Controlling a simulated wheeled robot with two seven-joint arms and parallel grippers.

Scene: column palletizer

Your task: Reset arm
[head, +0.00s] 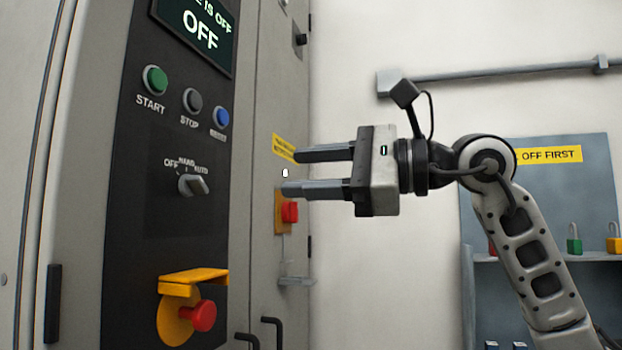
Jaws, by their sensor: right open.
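My right gripper (290,172) is open, with its two fingers apart and pointing left toward the grey cabinet. Nothing shows between the fingers except a small white mark behind them. Its arm comes in from the lower right. The gripper is in front of the cabinet's right part, near a yellow label and a red knob (290,212) on a yellow plate; I cannot tell how far off. My left gripper is not in view.
The black control panel (150,240) has START, STOP and blue buttons, a selector (192,185), a red emergency button (200,316) under a yellow guard, and a display (200,35) reading OFF. A blue-grey board (570,185) with padlocks hangs at right.

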